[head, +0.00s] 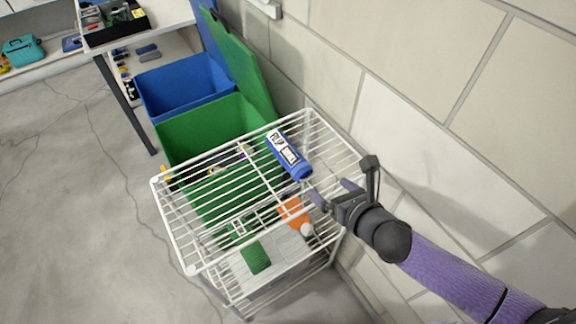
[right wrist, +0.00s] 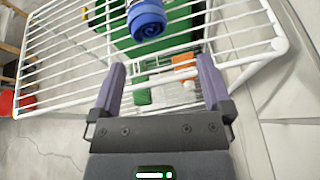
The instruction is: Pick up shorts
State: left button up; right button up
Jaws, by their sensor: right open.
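The rolled blue shorts (head: 302,171) lie on the top wire shelf (head: 222,254) of the white rack, with a white label bearing dark print on them. In the right wrist view the roll (right wrist: 147,20) shows its spiral end, ahead of the fingers. My right gripper (head: 333,193) is open and empty by the rack's right edge, just short of the near end of the roll and apart from it. Its two fingers (right wrist: 162,78) also show in the right wrist view, with nothing between them but the shelves below. My left gripper is out of view.
An orange bottle (head: 294,214) and a green item (head: 255,258) sit on the lower level. Green (head: 207,131) and blue (head: 182,85) bins stand behind the rack. A tile wall (head: 440,140) closes the right side; floor at left is clear.

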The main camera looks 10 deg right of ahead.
aim_at(308, 174)
jog(key=w+a+f+b, duration=0.1)
jog(key=w, duration=0.2)
jog(key=w+a+f+n+b, duration=0.1)
jog(key=w, duration=0.1)
jog(key=w+a+f+n+b, duration=0.1)
jog(key=w+a+b, duration=0.1)
jog(key=w, duration=0.1)
jog(key=shift+w+f+y, duration=0.1)
jog(key=shift+w+y, duration=0.2)
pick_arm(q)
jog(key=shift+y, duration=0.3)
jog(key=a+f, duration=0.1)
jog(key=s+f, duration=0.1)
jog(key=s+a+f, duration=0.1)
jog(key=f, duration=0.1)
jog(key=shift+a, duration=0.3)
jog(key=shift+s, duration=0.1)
pick_arm(e)
jog(key=c, duration=1.2)
